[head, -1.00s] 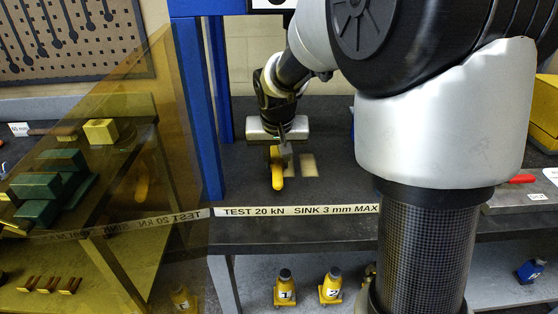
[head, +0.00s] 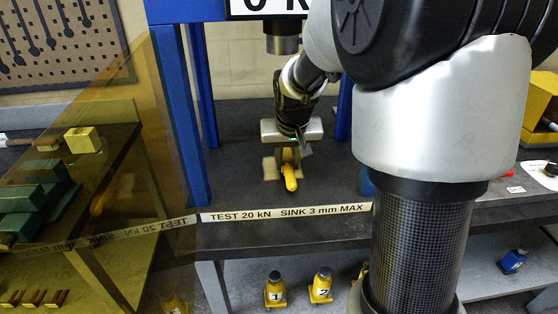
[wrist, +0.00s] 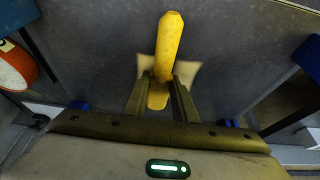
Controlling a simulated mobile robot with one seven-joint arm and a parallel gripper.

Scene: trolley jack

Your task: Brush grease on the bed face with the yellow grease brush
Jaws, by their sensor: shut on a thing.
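The yellow grease brush (head: 289,178) is in my gripper (head: 289,155), under the blue press frame. In the wrist view the brush handle (wrist: 169,45) stands between the two fingers of my gripper (wrist: 160,92), which are shut on it. The dark bed face (head: 240,170) lies below, with a pale patch (head: 269,169) on it. In the wrist view the pale patch (wrist: 188,72) shows on both sides of the brush. The bristles are hidden, so I cannot tell whether they touch the bed.
Blue press posts (head: 178,110) flank the bed, and the press ram (head: 282,38) hangs above. A tinted yellow see-through panel (head: 110,160) stands at the left. Numbered yellow bottle jacks (head: 274,290) sit on the shelf below. A red-rimmed dial (wrist: 14,68) shows in the wrist view.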

